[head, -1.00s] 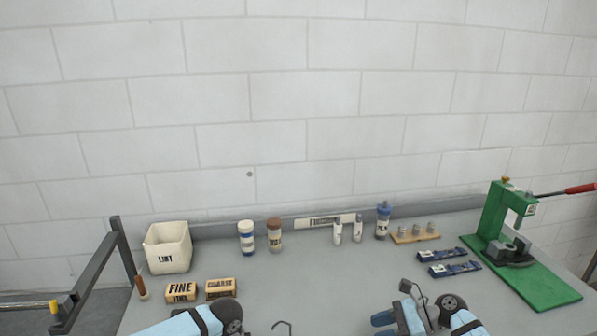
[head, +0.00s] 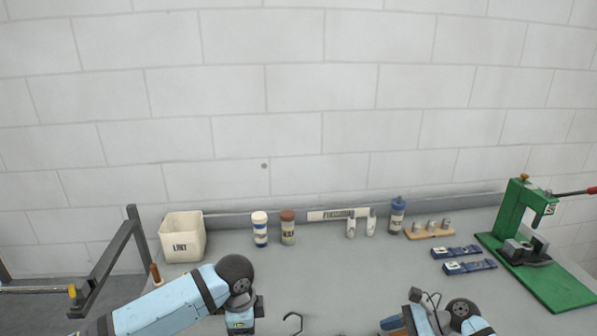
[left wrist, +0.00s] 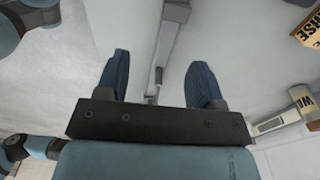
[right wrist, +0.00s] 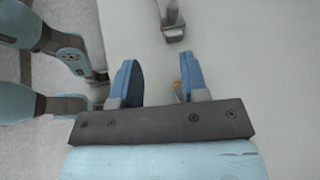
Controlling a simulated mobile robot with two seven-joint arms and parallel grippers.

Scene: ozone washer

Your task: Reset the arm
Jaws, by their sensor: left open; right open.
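My left arm reaches in from the lower left of the head view, above the bench. Its gripper (left wrist: 158,85) is open in the left wrist view, with nothing between the fingers. My right arm is at the lower right of the head view, over the front of the bench. Its gripper (right wrist: 158,80) is open in the right wrist view. A small orange-brown patch shows beside its right finger; I cannot tell what it is.
On the bench (head: 340,270) stand a white bin (head: 183,238), two bottles (head: 260,229), a blue-capped bottle (head: 397,216), a wooden holder (head: 429,231), blue tools (head: 469,266) and a green press (head: 520,220). A lettered block (left wrist: 311,28) shows in the left wrist view.

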